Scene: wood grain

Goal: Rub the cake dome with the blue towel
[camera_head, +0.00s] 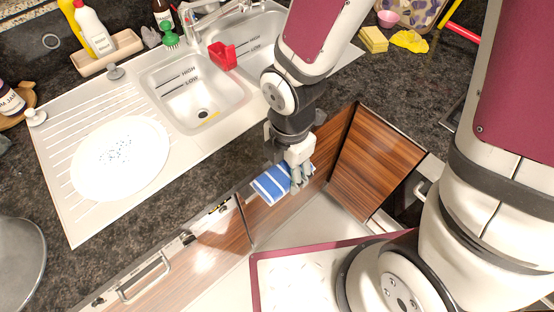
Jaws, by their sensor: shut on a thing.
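A blue and white striped towel (270,184) hangs at the cabinet front, just below the counter's front edge. My gripper (300,180) points down at the towel's right side and is shut on it; the fingers partly hide the cloth. No thing is clearly a cake dome. A smooth grey rounded thing (20,265), cut off by the left edge on the counter, may be it. A flat white round thing with dark specks (121,158) lies on the sink's drainboard. My gripper is well to the right of both.
A double sink (195,95) with a faucet and a red holder (222,56) lies behind my gripper. Bottles (95,32) stand in a tray at the back left. A wood cabinet door (375,165) stands open right of my gripper. A yellow sponge (373,39) lies at the back right.

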